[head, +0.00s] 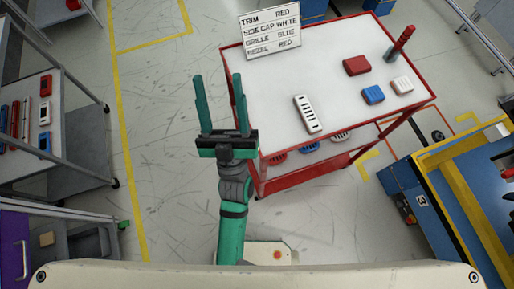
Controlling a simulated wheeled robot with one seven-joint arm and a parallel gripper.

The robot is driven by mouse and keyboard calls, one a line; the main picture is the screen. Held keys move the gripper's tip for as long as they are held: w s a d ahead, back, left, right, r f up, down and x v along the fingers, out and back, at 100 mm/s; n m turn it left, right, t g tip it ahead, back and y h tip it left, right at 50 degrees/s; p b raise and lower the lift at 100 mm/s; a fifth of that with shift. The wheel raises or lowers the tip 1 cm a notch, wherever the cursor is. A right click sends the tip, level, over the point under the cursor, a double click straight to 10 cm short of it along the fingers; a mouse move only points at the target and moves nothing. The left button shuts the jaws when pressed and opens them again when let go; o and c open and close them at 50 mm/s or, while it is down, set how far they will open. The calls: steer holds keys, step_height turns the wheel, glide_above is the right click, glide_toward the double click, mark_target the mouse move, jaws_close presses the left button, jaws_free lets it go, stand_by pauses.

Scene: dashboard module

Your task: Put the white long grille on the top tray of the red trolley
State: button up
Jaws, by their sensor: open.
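The white long grille (307,114), a slim piece with a row of dark slots, lies flat on the top tray of the red trolley (280,85), near the tray's front left part. My gripper (221,104) is open and empty, with its green fingers pointing away from me. It appears just left of the trolley's left edge, with the grille to its right and apart from it. Its height relative to the tray is hard to tell.
The tray also holds a red block (357,65), a blue part (373,94), a white part (402,86), an upright red piece (400,42) and a sign (270,30). More parts show on the lower shelf. A grey rack (62,120) stands left; floor between is clear.

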steer(key=s+d+f+m+g+h, duration=0.2)
steer(key=s+f+g, duration=0.4)
steer(key=f, duration=0.8)
steer(key=s+d+f+m+g+h, duration=0.2)
steer(key=s+d+f+g, duration=0.3)
steer(key=s+f, duration=0.7)
step_height(320, 180, down, 3)
steer(key=shift+s+d+r+m+g+h, duration=0.2)
steer(key=shift+m+g+h, duration=0.1)
steer(key=shift+g, duration=0.9)
steer(key=shift+c, duration=0.3)
steer(key=c, duration=0.4)
